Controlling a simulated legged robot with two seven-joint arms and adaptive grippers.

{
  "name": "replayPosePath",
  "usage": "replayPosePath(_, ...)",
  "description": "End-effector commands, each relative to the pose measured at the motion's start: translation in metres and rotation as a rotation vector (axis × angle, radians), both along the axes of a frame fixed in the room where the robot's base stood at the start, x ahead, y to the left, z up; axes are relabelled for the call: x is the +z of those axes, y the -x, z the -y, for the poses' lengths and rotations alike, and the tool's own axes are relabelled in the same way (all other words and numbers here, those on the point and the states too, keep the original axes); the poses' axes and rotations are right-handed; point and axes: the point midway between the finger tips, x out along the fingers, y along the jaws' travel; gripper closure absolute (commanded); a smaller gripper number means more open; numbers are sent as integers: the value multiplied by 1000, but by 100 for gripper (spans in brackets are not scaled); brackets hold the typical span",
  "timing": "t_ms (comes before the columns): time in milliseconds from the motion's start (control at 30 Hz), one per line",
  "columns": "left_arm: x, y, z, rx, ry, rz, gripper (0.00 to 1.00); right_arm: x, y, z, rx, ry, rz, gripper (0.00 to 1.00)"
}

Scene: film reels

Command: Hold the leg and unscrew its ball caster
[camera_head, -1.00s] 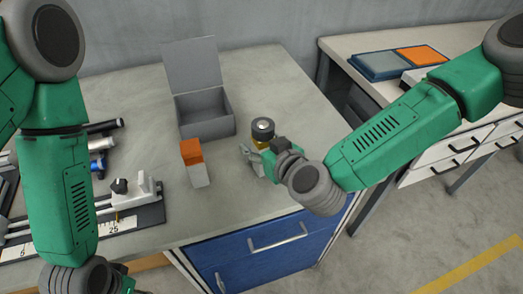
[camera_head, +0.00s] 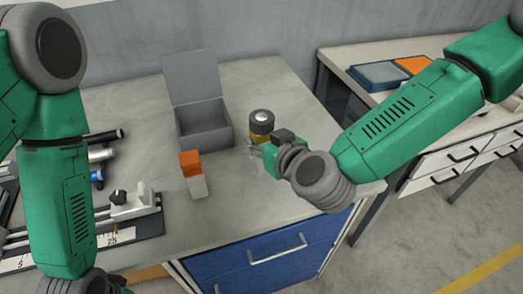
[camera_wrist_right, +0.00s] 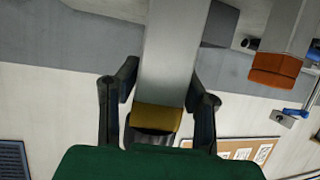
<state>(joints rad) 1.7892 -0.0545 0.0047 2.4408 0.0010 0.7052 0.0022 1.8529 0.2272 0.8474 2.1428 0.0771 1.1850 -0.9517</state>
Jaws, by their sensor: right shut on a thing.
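The leg (camera_wrist_right: 168,55) shows in the right wrist view as a grey square bar with a yellow collar (camera_wrist_right: 158,118) and a dark end (camera_wrist_right: 150,137). In the head view its yellow part (camera_head: 262,128) shows under a round black ball caster (camera_head: 262,116) with a light centre, facing up. My right gripper (camera_head: 256,150) is shut on the leg just below the caster, one finger on each side in the wrist view (camera_wrist_right: 160,88).
An open grey box (camera_head: 203,125) stands behind. A rail fixture with a scale (camera_head: 120,222) and dark rods (camera_head: 105,137) lie at left.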

Motion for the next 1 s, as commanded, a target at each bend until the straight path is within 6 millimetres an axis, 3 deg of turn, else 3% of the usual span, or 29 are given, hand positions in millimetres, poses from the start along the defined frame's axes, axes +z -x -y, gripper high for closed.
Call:
replayPosePath(100, 2, 0, 0, 0, 0, 0, 37, 25, -1, 0, 1, -1, 6, 100)
replayPosePath(233, 3, 0, 0, 0, 0, 0, 37, 41, -1, 0, 0, -1, 4, 100)
replayPosePath(633, 3, 0, 0, 0, 0, 0, 37, 48, 0, 0, 0, -1, 0, 100)
replayPosePath(667, 3, 0, 0, 0, 0, 0, 37, 48, 0, 0, 0, -1, 0, 76)
replayPosePath(733, 3, 0, 0, 0, 0, 0, 37, 48, 0, 0, 0, -1, 0, 100)
replayPosePath(1000, 3, 0, 0, 0, 0, 0, 37, 48, 0, 0, 0, -1, 0, 100)
